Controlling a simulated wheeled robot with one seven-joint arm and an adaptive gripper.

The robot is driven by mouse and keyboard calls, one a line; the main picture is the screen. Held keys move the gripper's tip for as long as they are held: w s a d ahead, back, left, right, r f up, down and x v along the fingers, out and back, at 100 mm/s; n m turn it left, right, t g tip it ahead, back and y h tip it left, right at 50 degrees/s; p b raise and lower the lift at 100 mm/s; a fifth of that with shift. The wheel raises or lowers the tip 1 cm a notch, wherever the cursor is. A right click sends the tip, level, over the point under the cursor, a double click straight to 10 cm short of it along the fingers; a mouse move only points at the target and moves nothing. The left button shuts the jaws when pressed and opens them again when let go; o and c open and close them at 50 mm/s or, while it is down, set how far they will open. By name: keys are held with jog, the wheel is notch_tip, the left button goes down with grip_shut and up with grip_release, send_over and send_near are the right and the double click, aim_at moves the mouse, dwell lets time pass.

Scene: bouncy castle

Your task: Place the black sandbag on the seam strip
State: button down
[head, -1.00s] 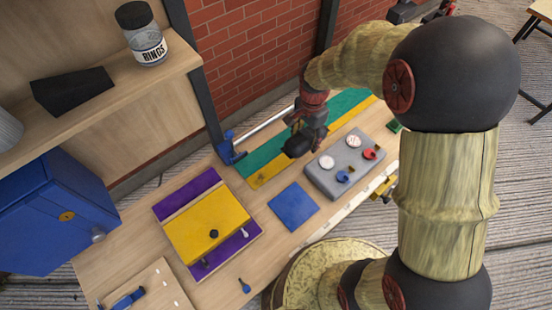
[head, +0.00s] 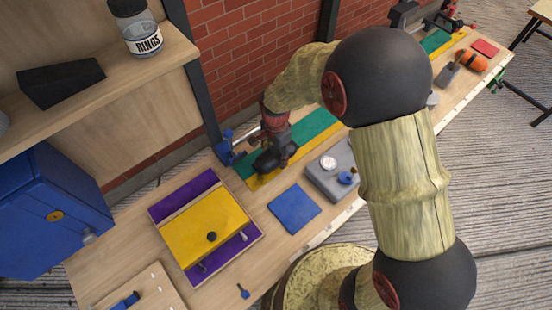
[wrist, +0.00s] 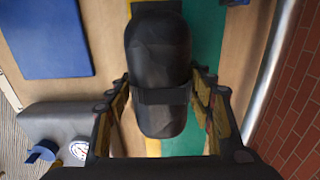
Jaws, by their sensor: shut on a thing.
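The black sandbag (head: 275,160) is a dark rounded bag; the wrist view shows it with a strap across its middle (wrist: 158,70). My gripper (head: 277,140) is shut on it, with a finger along each side in the wrist view. The seam strip (head: 310,130) is a long green and yellow band along the wall side of the bench. It shows behind the bag in the wrist view (wrist: 205,45). The bag is over the strip's left end and hides part of it. I cannot tell whether it touches the strip.
A blue clamp and rail (head: 228,150) stand close left of the bag. A blue square (head: 294,208) and a grey block with discs (head: 330,182) lie in front. A yellow and purple panel (head: 205,225) is at left. The brick wall (head: 240,60) rises behind.

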jog(key=shift+f, duration=0.85)
jog(key=shift+f, duration=0.15)
jog(key=c, duration=0.8)
grip_release()
jog(key=shift+o, duration=0.2)
